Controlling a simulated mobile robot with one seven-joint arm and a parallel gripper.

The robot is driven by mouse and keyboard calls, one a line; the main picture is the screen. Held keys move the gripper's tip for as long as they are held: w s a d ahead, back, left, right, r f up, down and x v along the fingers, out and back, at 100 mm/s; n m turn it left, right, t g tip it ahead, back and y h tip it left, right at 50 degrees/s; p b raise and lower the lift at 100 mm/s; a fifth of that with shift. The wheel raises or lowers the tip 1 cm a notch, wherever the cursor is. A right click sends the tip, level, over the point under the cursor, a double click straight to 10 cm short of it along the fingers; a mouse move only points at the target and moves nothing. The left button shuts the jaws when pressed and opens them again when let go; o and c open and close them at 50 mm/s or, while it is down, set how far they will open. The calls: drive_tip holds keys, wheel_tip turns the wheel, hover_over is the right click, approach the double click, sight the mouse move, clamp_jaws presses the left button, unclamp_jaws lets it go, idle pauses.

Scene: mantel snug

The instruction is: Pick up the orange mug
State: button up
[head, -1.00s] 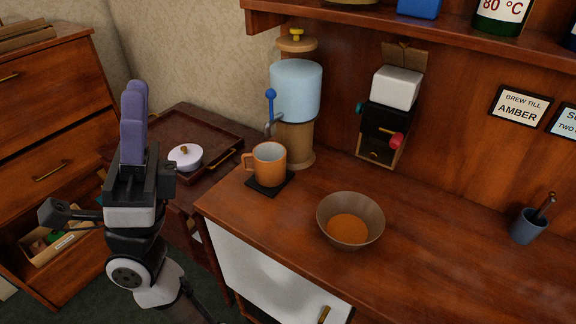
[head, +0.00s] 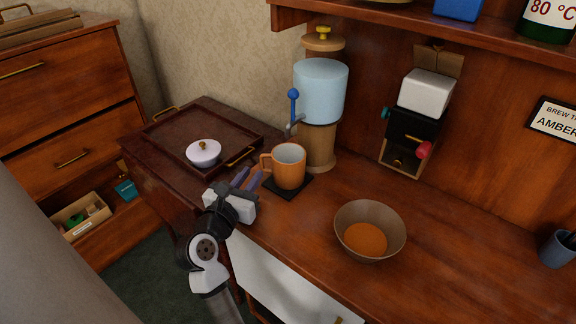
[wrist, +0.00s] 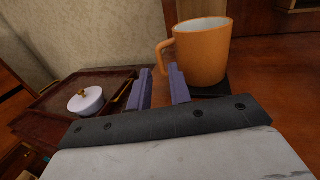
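The orange mug (head: 289,167) stands upright on a black square coaster (head: 272,190) near the counter's left end, below the water dispenser's tap. Its handle points left. My gripper (head: 249,177) is just to the left of the mug, with its purple fingers pointing toward the handle. In the wrist view the mug (wrist: 203,52) is ahead and to the right, and the fingers (wrist: 160,84) are apart with nothing between them. The right finger is close to the handle's lower part; I cannot tell whether they touch.
A dispenser with a pale blue tank (head: 321,93) stands right behind the mug. A brown bowl (head: 369,229) with orange contents is to the right. A wooden tray (head: 172,127) with a white lidded dish (head: 203,153) is at left. The counter's front right is clear.

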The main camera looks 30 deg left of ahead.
sight(261, 161)
drive_tip(key=p+x, duration=0.1)
drive_tip(key=x, duration=0.7)
drive_tip(key=shift+w+p, duration=0.3)
drive_tip(key=shift+p, duration=0.1)
clamp_jaws()
drive_tip(key=shift+r, duration=0.1)
